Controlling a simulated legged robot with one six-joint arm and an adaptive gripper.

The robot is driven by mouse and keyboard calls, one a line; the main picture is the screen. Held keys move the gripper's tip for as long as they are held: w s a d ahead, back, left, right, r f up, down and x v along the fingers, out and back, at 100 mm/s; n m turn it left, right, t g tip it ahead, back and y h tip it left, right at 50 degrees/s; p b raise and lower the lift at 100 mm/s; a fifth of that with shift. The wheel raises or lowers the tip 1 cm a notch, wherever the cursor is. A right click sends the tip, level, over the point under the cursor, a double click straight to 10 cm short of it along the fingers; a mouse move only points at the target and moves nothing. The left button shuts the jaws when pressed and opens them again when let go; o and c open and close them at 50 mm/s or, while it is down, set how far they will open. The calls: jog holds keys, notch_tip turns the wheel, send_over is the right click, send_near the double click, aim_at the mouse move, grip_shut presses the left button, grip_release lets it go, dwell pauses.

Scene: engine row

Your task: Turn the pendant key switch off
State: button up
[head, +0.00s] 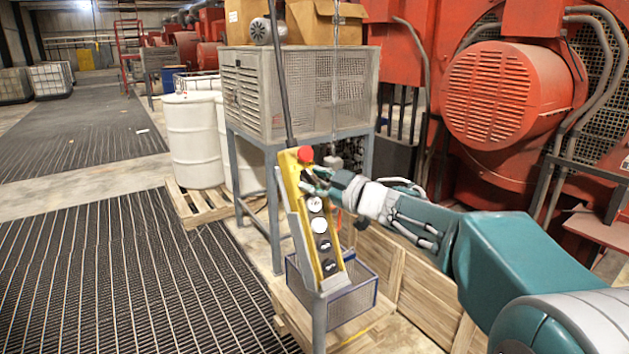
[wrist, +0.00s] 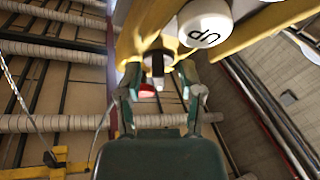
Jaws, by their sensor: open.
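The yellow pendant (head: 290,172) hangs slightly tilted from a dark cable, with a red button on top and white and black buttons down its face. My gripper (head: 310,180) is at its upper face, below the red button, coming from the right. In the wrist view my gripper (wrist: 160,78) is open, with one finger on each side of a small dark and grey piece, which looks like the key switch (wrist: 157,65). Whether the fingers touch it I cannot tell. A white "UP" button (wrist: 205,24) is beside it. In the head view my fingers hide the switch.
A wire basket (head: 362,300) and a grey post (head: 319,325) are at the pendant's lower end. A grey caged cabinet (head: 250,92) on legs stands behind. Red engines (head: 500,95) fill the right. Dark floor matting (head: 120,270) lies clear at left.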

jog(key=v, duration=1.2)
jog(key=s+d+f+m+t+h, duration=0.3)
jog(key=s+d+m+h, duration=0.5)
jog(key=d+m+h, duration=0.45)
jog(key=s+a+f+m+g, duration=0.1)
jog(key=s+f+g, duration=0.3)
jog(key=s, duration=0.5)
jog(key=s+a+f+m+g+h, duration=0.1)
jog(key=s+a+f+g, duration=0.3)
jog(key=s+f, duration=0.5)
jog(key=shift+s+m+g, duration=0.25)
jog(key=shift+m+g, duration=0.2)
jog(key=shift+g, duration=0.05)
